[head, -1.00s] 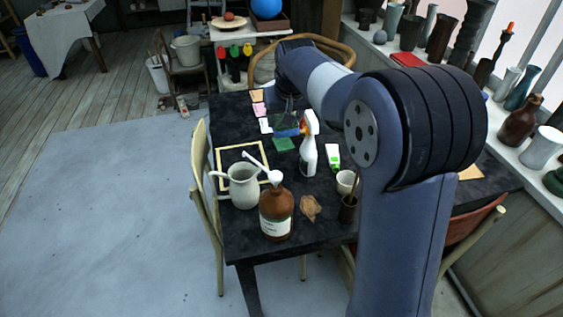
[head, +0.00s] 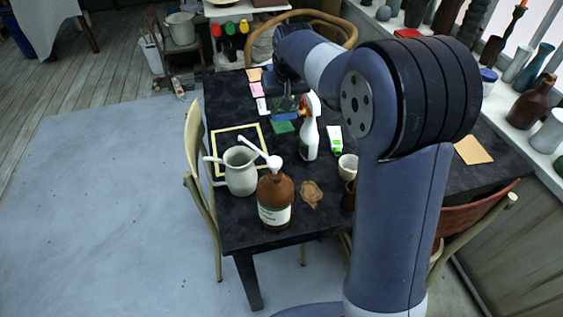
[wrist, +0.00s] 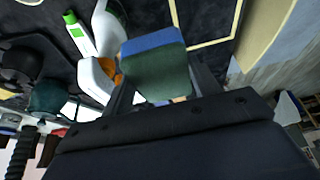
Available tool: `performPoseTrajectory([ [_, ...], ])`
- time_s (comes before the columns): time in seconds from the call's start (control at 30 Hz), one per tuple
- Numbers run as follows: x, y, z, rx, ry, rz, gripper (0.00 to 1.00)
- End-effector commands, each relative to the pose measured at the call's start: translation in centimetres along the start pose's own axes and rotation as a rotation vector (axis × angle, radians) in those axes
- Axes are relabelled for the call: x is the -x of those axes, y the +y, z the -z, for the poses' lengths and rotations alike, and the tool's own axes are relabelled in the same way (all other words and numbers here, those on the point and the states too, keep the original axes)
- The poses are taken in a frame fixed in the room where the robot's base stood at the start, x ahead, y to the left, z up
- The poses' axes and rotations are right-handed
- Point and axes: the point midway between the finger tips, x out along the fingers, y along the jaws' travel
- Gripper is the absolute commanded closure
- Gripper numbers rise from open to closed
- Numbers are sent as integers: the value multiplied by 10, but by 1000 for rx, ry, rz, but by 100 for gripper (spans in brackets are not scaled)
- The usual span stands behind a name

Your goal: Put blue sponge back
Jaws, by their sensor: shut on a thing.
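The blue sponge (wrist: 152,42) is held between the fingers of my gripper (wrist: 160,84) in the wrist view. It has a blue part and a dark green face. In the head view the blue sponge (head: 284,115) shows just below my gripper (head: 287,103), over the far part of the black table (head: 325,225). I cannot tell whether the sponge touches the table.
A white spray bottle (head: 309,135) stands close right of my gripper. An orange piece (head: 254,75), a pink piece (head: 256,90) and a white piece (head: 262,105) lie to its left. A pale frame (head: 222,138), a jug (head: 240,172) and a brown bottle (head: 275,200) are nearer.

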Motion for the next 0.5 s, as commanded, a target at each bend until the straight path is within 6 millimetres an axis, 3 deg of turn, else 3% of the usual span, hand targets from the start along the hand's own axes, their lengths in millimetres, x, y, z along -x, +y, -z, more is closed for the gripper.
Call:
performPoseTrajectory([
  [0.3, -62, 0, -26, 0, -3, 0, 64],
  [0.5, -85, 0, -35, 0, 0, 0, 64],
])
